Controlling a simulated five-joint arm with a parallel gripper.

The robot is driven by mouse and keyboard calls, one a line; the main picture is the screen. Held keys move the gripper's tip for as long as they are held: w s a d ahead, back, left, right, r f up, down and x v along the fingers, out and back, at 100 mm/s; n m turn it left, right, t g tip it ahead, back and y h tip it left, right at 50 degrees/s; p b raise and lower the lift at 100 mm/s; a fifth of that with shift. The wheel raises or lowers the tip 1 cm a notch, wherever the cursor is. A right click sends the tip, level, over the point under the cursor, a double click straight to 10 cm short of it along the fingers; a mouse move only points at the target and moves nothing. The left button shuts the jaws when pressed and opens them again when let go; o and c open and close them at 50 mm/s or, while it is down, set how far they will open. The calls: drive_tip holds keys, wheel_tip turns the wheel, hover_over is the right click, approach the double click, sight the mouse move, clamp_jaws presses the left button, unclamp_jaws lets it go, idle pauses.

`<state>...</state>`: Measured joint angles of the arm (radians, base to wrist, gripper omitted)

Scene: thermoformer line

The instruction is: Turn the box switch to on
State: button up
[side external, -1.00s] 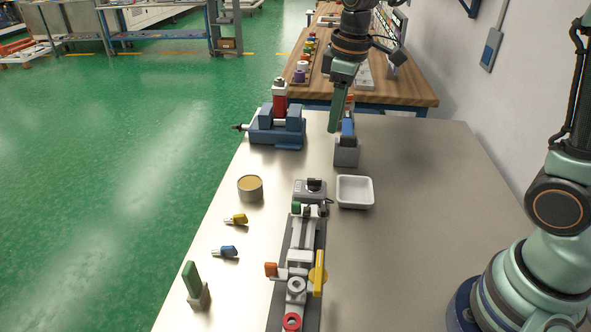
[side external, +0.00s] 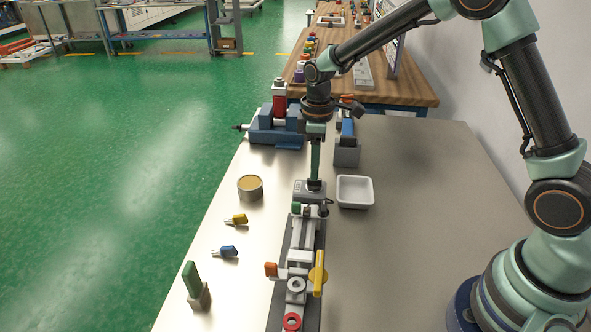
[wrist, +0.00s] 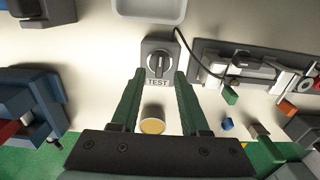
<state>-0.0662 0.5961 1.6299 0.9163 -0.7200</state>
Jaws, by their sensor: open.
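The box switch (side external: 303,196) is a small grey box with a dark rotary knob on top, at the far end of the grey rail. In the wrist view the box switch (wrist: 148,47) carries the label TEST, and its knob (wrist: 159,65) has its bar roughly upright in the picture. I cannot read an on or off mark. My gripper (wrist: 160,72) is open, its green fingers to the left and right of the knob's near side. In the side view my gripper (side external: 314,178) points down over the box switch and partly hides the knob. Contact cannot be told.
A white tray (side external: 355,204) lies right of the switch and a round tin (side external: 250,198) to its left. A dark cable (wrist: 182,45) runs from the switch. A blue vise-like fixture (side external: 262,135) and a grey block (side external: 346,157) stand behind. The table's right side is clear.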

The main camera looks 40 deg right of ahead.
sight(314, 183)
drive_tip(key=shift+f, duration=1.75)
clamp_jaws()
drive_tip(key=m, duration=0.5)
drive_tip(key=shift+m, duration=0.3)
drive_tip(key=m, duration=0.6)
drive_tip(key=shift+m, duration=0.3)
